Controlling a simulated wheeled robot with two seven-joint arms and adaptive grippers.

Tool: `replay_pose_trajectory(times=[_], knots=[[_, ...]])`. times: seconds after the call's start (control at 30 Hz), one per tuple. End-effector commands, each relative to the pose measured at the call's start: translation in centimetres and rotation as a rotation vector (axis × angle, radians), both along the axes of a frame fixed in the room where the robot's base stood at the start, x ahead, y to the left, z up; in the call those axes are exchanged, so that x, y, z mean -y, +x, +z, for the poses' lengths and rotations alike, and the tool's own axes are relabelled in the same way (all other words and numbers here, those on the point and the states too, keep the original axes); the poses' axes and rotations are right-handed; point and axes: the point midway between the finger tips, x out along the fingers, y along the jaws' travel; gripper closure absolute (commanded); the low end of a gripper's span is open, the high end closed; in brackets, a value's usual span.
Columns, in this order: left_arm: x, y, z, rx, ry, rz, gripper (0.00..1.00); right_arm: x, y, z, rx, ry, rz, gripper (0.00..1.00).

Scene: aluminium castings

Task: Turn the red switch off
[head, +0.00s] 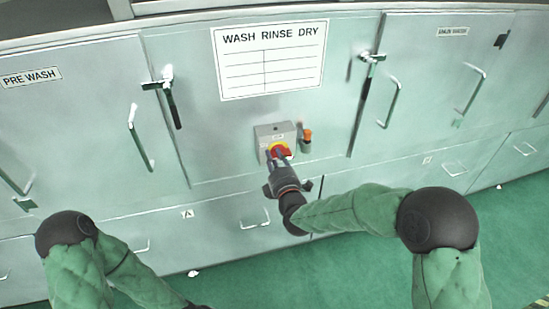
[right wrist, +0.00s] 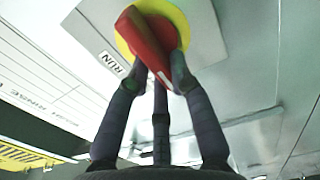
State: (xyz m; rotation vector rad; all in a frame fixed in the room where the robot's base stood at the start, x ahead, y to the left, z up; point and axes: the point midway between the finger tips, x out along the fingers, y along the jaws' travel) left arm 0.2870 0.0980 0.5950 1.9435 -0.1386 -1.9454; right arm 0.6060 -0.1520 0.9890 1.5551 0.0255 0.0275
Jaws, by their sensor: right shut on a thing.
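The red switch (head: 283,151) sits on a yellow disc on a small grey box (head: 268,132) fixed to the front of the machine. In the right wrist view the red handle (right wrist: 143,38) fills the top middle, lying at a slant over the yellow disc (right wrist: 180,18). A label reading RUN (right wrist: 111,64) shows beside the disc. My right gripper (head: 280,160) is at the switch. Its fingers (right wrist: 158,75) are closed around the red handle, touching it. My left arm comes in at the lower left; its gripper is out of the frame.
An orange-topped fitting (head: 307,137) sticks out just right of the switch box. A WASH RINSE DRY sign (head: 268,60) hangs above. Door latches (head: 167,85) and bar handles (head: 140,138) project from the panels.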

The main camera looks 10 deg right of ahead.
Motion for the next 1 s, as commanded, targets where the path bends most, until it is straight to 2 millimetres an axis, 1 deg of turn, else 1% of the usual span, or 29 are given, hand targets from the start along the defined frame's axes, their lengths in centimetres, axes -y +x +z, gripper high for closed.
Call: replay_pose_trajectory(times=[0.03,0.1,0.43,0.57,0.67,1.0], knots=[[0.0,0.0,0.0,0.0,0.0,0.0,0.6,-0.1,-0.1,-0.2,-0.004,-0.001,0.002,0.72],[0.0,0.0,0.0,0.0,0.0,0.0,0.6,-0.1,-0.1,-0.2,-0.004,-0.001,0.002,0.54],[0.0,0.0,0.0,0.0,0.0,0.0,0.6,0.0,-0.1,-0.1,-0.002,0.0,0.001,0.54],[0.0,0.0,0.0,0.0,0.0,0.0,0.6,0.0,-0.8,-0.1,-0.002,0.0,0.001,0.54],[0.0,0.0,0.0,0.0,0.0,0.0,0.6,0.0,-2.0,-0.1,-0.003,0.0,0.001,0.54],[0.0,0.0,0.0,0.0,0.0,0.0,0.6,0.3,-8.3,-0.1,-0.002,0.0,0.001,0.54]])
